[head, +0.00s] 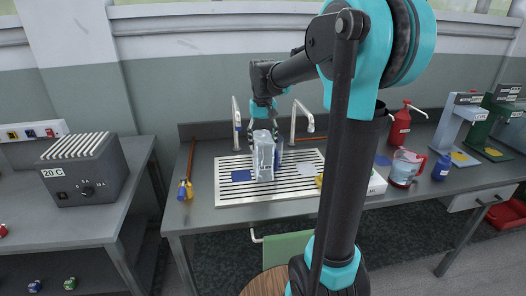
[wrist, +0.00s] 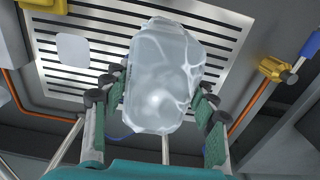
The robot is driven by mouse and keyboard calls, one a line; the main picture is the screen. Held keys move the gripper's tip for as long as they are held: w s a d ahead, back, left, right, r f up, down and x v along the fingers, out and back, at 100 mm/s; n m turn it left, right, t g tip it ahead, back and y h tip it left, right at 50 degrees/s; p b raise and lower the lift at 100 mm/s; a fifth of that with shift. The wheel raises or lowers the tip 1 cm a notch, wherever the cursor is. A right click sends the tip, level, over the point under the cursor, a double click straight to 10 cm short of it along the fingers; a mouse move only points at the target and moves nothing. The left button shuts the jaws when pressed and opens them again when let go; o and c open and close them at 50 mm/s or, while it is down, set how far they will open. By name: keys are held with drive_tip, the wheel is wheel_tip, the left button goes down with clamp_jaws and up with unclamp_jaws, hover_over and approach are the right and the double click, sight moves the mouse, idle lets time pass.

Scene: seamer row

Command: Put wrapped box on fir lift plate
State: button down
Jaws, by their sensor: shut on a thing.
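The wrapped box (head: 263,157) is a pale, translucent, shiny block held upright over the slotted metal drainer. In the wrist view the wrapped box (wrist: 162,75) fills the middle, between both fingers. My gripper (head: 265,139) is shut on it, with green finger pads on either side; it also shows in the wrist view (wrist: 160,97). I cannot tell whether the box's lower end touches the drainer. A dark green machine (head: 502,112) stands at the far right of the bench, with a yellow spot on its base (head: 493,152). This base may be the fir lift plate.
My arm hides part of the bench.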

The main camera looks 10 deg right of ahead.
drive_tip(key=shift+f, duration=1.95)
drive_tip(key=c, duration=0.5)
unclamp_jaws()
